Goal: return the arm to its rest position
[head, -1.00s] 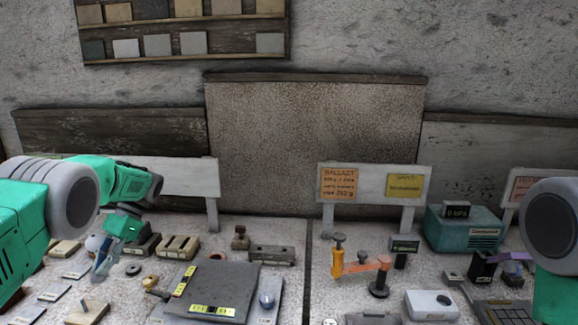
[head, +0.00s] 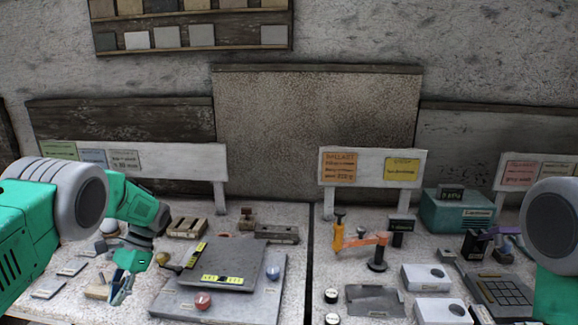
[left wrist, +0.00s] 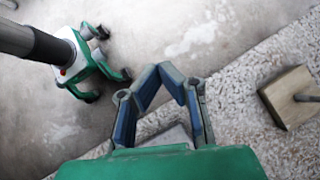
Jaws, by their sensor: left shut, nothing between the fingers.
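My left gripper (head: 121,291) hangs over the left part of the bench in the head view, its fingers pointing down. In the left wrist view my left gripper (left wrist: 172,70) shows its two blue-lined fingers closed together at the tips, with nothing between them. Below it in that view are the pale bench top and the floor. My left arm (head: 70,215) comes in from the left with its forearm bent down. My right arm (head: 552,240) shows only in part at the right edge of the head view, and its gripper is out of the picture.
A grey plate (head: 222,262) with yellow labels lies right of the left gripper. A wooden block with a peg (head: 98,290) is close beside it; a wooden block (left wrist: 292,95) shows in the wrist view. An orange-handled device (head: 338,236) and a green box (head: 458,212) stand further right.

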